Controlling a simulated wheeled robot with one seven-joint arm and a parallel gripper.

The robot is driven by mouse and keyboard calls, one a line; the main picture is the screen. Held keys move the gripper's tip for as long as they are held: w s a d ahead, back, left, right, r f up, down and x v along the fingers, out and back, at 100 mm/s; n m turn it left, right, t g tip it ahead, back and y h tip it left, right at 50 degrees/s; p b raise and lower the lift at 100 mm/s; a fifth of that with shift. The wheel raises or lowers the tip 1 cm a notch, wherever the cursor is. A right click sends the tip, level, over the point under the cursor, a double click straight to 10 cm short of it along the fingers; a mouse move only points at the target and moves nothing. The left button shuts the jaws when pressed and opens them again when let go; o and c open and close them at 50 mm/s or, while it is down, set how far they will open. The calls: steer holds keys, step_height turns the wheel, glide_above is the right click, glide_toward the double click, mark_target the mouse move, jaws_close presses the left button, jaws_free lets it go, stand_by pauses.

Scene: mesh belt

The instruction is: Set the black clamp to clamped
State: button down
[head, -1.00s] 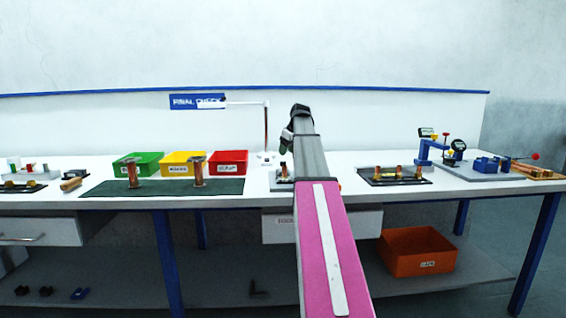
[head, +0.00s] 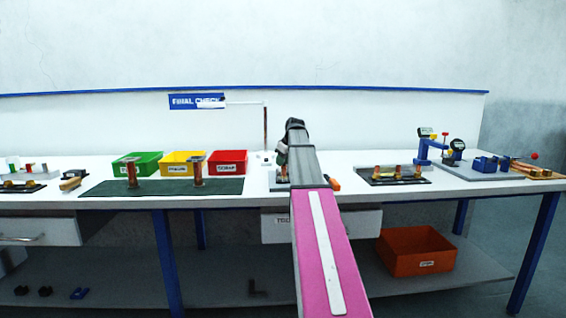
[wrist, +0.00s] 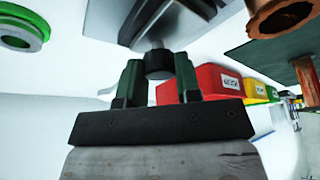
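My gripper (wrist: 158,72) shows in the wrist view with its two dark green fingers apart. A black cylindrical tip (wrist: 158,64) lies between the fingers; I cannot tell whether they press on it. It joins a pale metal rod and a dark ribbed part (wrist: 165,18) above it in the picture, which look like part of the black clamp. In the head view my gripper (head: 282,153) is at the bench, beyond my pink and grey arm. The arm hides most of the clamp's place, so I cannot tell the clamp's setting.
Red (head: 228,169), yellow (head: 175,170) and green (head: 128,171) bins stand to the left, behind a green mat (head: 215,187) with two copper-coloured parts. A dark tray with brass parts (head: 380,181) and a blue gauge stand (head: 424,150) are right of my arm.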

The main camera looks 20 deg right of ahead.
steer(key=shift+s+a, duration=0.2)
steer(key=shift+s, duration=0.45)
steer(key=shift+s+a, duration=0.15)
steer(key=shift+s, duration=0.5)
steer(key=c, duration=0.8)
jaws_free()
steer(key=v, duration=1)
steer(key=shift+s+r, duration=0.25)
steer(key=shift+r, duration=0.1)
steer(key=shift+s, duration=0.1)
